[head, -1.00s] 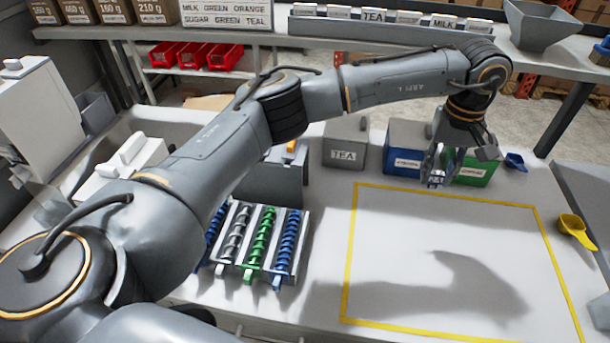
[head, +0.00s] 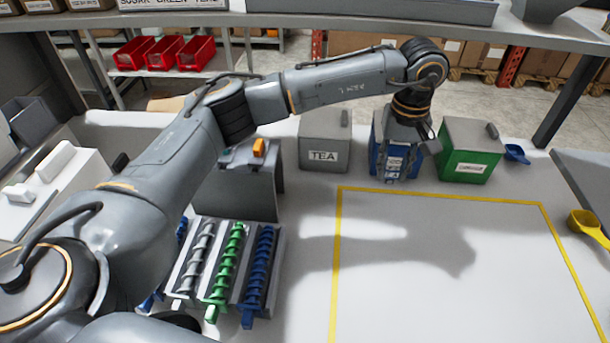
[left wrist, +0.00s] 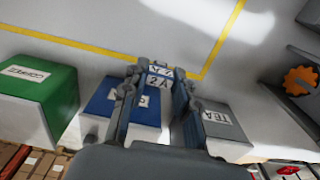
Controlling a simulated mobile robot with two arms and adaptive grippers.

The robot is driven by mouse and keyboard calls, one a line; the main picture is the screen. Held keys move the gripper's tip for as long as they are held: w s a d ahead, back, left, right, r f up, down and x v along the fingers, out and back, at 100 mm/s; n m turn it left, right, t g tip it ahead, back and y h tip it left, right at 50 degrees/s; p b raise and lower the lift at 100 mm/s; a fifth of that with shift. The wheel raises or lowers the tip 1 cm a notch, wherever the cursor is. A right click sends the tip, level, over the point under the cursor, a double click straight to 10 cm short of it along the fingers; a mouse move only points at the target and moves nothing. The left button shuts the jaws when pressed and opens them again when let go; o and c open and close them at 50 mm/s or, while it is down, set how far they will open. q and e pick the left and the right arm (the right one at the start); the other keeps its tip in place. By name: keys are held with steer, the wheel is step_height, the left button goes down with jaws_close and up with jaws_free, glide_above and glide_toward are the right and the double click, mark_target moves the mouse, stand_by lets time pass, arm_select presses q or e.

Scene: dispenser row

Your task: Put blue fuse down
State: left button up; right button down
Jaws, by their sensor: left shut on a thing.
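My left gripper (head: 396,158) is in front of the blue box (head: 377,140) and hides much of it. It is shut on the blue fuse (head: 393,174), a small blue piece with white labels. In the left wrist view, the fuse (left wrist: 159,83) sits between the fingertips, and its label reads "2 A". The blue box (left wrist: 105,110) lies behind the fingers there. I cannot tell whether the fuse touches the table. My right gripper is not in view.
A grey TEA box (head: 325,143) stands left of the blue box, a green box (head: 467,150) right of it. A yellow-outlined area in front is bare. A blue scoop (head: 516,153) and yellow scoop (head: 588,226) lie right. A rack of augers (head: 222,262) stands left.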

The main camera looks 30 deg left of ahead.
arm_select(q)
steer(key=s+a+p, duration=0.1)
steer(key=s+a, duration=0.1)
steer(key=a, duration=0.2)
steer(key=s+a+f+p, duration=0.1)
steer(key=s+a+p, duration=0.1)
steer(key=a, duration=0.3)
steer(key=s+a+f+p, duration=0.1)
steer(key=s+a+p, duration=0.1)
steer(key=s+a, duration=0.1)
steer(key=shift+a, duration=0.85)
steer(key=shift+w+f+p, duration=0.2)
steer(key=shift+f+p, duration=0.15)
steer(key=shift+f, duration=0.25)
step_height(320, 180, down, 2)
steer(key=shift+d+f+p, duration=0.1)
steer(key=shift+f+p, duration=0.1)
steer(key=shift+p, duration=0.4)
steer(key=shift+s+a+f+p, duration=0.1)
steer(key=shift+a+f+p, duration=0.1)
steer(key=shift+f+p, duration=0.3)
steer(key=shift+f, duration=0.2)
